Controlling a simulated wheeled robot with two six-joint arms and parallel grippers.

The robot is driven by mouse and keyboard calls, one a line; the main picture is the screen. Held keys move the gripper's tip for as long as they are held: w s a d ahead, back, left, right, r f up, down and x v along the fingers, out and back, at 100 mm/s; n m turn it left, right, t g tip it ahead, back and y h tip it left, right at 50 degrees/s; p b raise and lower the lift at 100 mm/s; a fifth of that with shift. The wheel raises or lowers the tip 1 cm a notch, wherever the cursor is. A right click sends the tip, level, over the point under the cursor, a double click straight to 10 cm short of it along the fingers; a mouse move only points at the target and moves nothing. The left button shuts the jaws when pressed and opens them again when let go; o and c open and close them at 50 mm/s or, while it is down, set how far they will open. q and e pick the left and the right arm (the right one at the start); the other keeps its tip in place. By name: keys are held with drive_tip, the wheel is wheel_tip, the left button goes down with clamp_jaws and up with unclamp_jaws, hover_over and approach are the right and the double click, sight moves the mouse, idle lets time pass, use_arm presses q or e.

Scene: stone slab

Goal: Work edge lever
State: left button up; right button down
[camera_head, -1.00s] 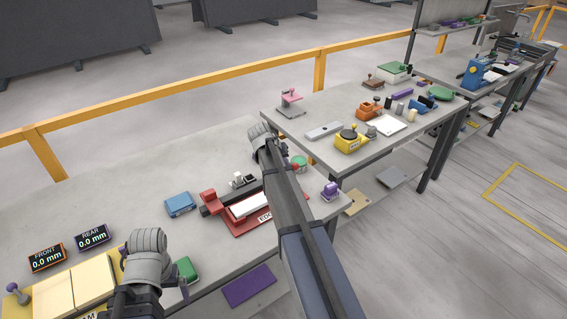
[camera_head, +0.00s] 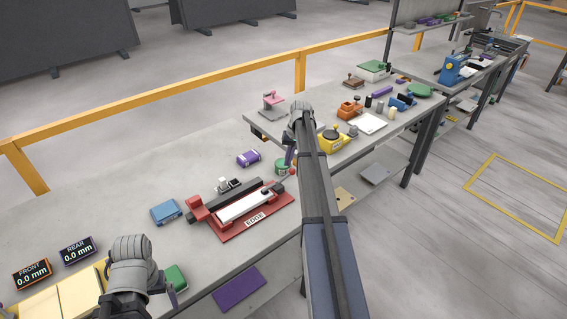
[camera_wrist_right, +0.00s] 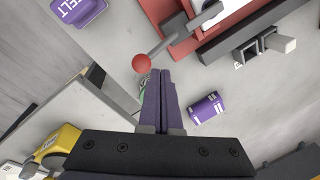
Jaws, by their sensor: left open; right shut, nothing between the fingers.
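The edge fixture is a red base (camera_head: 225,233) labelled EDGE, with a pale strip (camera_head: 244,206) along it, on the near bench. Its lever ends in a red ball knob (camera_wrist_right: 142,63), and the lever's grey rod (camera_wrist_right: 165,43) runs to the fixture in the right wrist view. My right gripper (camera_wrist_right: 156,72) is shut and empty, its fingertips just beside the knob; I cannot tell if they touch. In the head view my right gripper (camera_head: 289,157) hangs near the fixture's far right end. My left gripper (camera_head: 158,284) is open at the near left, its fingers partly hidden.
A purple canister (camera_wrist_right: 207,108) and a green tin (camera_head: 281,166) stand near my right gripper. A blue box (camera_head: 165,211) lies left of the fixture. FRONT (camera_head: 32,274) and REAR (camera_head: 77,250) displays read 0.0 mm. A second bench (camera_head: 375,150) holds several tools.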

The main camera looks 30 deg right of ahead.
drive_tip(key=shift+d+f+b, duration=0.7)
drive_tip(key=shift+d+f, duration=0.15)
drive_tip(key=shift+d, duration=0.15)
drive_tip(key=shift+d+f, duration=0.1)
drive_tip(key=shift+d, duration=0.1)
drive_tip(key=w+d+r+p, duration=0.1)
drive_tip(key=d+r+p, duration=0.3)
drive_tip(key=r+p, duration=0.7)
drive_tip(key=shift+d+r, duration=0.15)
drive_tip(key=shift+d, duration=0.1)
idle(0.4)
